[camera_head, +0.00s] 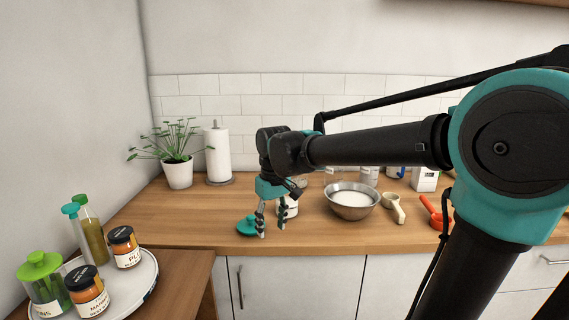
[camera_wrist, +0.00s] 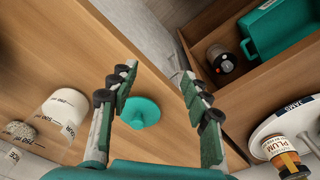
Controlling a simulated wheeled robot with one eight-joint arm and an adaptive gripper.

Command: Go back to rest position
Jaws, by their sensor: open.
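My gripper (camera_head: 271,227) is open and empty, pointing down over the wooden counter (camera_head: 190,215) near its front edge. In the wrist view my gripper (camera_wrist: 157,78) shows its two green-padded fingers spread apart. A teal round lid with a knob (camera_head: 246,226) lies on the counter just left of the fingers in the head view; the lid (camera_wrist: 140,112) shows between the fingers in the wrist view, apparently below them. A white canister labelled flour (camera_wrist: 65,110) stands beside it, partly hidden behind my gripper in the head view (camera_head: 291,208).
A metal bowl of white powder (camera_head: 351,201), a cream scoop (camera_head: 394,208) and a red-orange utensil (camera_head: 434,213) sit right. A plant (camera_head: 177,160) and paper roll (camera_head: 218,153) stand behind. Front left, a round tray (camera_head: 150,285) holds jars and bottles. An open compartment holds a teal bin (camera_wrist: 283,30).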

